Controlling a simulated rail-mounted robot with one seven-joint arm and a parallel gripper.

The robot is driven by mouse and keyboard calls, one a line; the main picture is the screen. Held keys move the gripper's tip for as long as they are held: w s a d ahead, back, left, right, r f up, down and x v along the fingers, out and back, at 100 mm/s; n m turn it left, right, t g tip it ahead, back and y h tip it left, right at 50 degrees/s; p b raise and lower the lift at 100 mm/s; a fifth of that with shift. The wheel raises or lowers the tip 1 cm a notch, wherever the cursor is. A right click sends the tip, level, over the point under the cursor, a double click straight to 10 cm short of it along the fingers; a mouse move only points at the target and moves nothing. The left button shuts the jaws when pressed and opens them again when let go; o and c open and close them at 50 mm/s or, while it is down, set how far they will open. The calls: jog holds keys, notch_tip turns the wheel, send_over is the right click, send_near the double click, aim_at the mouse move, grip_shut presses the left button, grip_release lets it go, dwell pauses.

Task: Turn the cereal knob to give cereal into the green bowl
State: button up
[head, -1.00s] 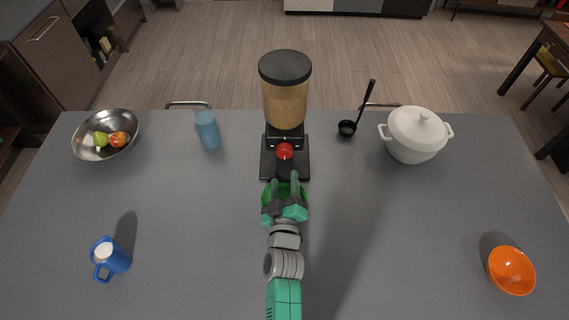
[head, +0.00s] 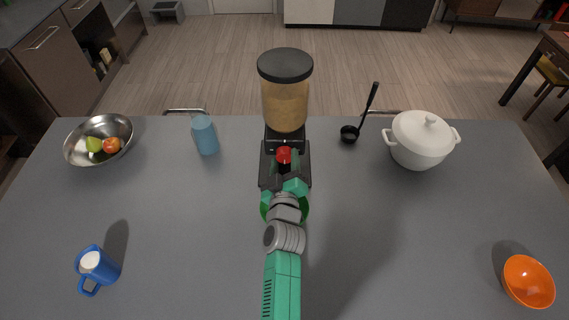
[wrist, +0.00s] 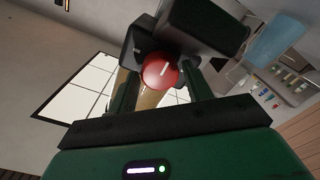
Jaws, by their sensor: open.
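The cereal dispenser (head: 286,95) stands at the back middle of the table, its clear hopper full of cereal under a black lid. Its red knob (head: 284,154) faces me; in the wrist view the knob (wrist: 160,71) shows a white mark and sits between my open fingers. My gripper (head: 285,173) is open just in front of the knob; I cannot tell whether the fingers touch it. The green bowl (head: 304,211) is mostly hidden under my gripper and wrist, with parts of its rim showing at the sides.
A blue cup (head: 205,135) stands left of the dispenser, and a metal fruit bowl (head: 126,131) is farther left. A black ladle (head: 350,134) and a white pot (head: 421,145) are at right. A blue mug (head: 100,267) and an orange bowl (head: 528,282) stand near the front corners.

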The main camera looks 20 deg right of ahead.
jog(key=c, duration=0.7)
jog(key=shift+m, duration=0.4)
jog(key=m+p, duration=0.1)
jog(key=m, duration=0.6)
jog(key=shift+m+p, duration=0.3)
jog(key=m, duration=0.4)
jog(key=shift+m, duration=2.1)
